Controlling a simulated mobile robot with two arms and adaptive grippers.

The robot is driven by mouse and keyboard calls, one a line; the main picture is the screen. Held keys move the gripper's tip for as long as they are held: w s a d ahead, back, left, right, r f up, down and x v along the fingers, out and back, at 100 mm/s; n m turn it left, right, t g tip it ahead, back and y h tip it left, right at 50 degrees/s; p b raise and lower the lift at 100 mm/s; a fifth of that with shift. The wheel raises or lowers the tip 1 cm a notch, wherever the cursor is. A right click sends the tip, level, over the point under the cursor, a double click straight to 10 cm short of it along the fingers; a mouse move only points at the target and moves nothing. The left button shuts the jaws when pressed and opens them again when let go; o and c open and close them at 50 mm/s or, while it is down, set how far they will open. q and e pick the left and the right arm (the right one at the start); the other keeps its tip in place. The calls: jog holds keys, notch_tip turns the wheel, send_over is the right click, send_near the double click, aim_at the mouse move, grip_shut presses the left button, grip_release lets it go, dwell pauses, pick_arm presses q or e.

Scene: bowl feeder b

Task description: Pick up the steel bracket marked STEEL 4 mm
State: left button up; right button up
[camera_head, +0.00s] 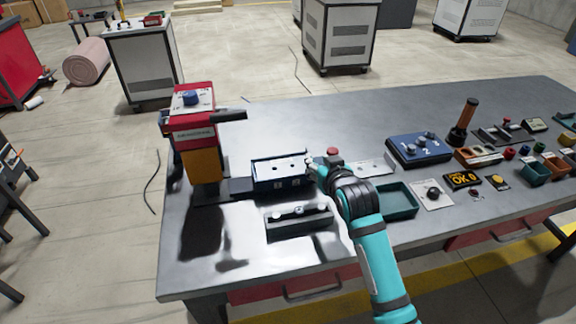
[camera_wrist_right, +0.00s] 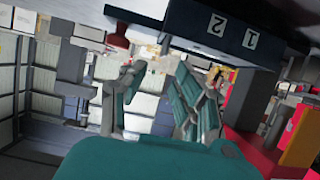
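My right gripper (camera_head: 318,170) is at the right end of a dark blue block (camera_head: 263,183) on the table. In the right wrist view its two fingers (camera_wrist_right: 160,88) stand apart with nothing between them. The block shows there at the top, upside down, with the numbers 1 and 2 (camera_wrist_right: 225,33). A pale metal plate with holes (camera_head: 280,166) lies on the block. Another bare metal plate (camera_head: 376,166) lies on the table right of the gripper. I cannot read STEEL 4 mm on either plate. My left gripper is not in view.
A red and yellow press-like machine (camera_head: 197,135) stands left. A dark block with white knobs (camera_head: 299,220) lies in front. A red button (camera_head: 333,153) is close behind the gripper. A green tray (camera_head: 398,200) and blue numbered box (camera_head: 418,150) are right. The back middle table is clear.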

jog(key=x, duration=0.2)
jog(key=f+x, duration=0.1)
jog(key=x, duration=0.2)
jog(key=shift+s+a, duration=0.1)
jog(key=shift+s, duration=0.15)
jog(key=shift+c, duration=0.2)
grip_shut()
jog(key=shift+r, duration=0.1)
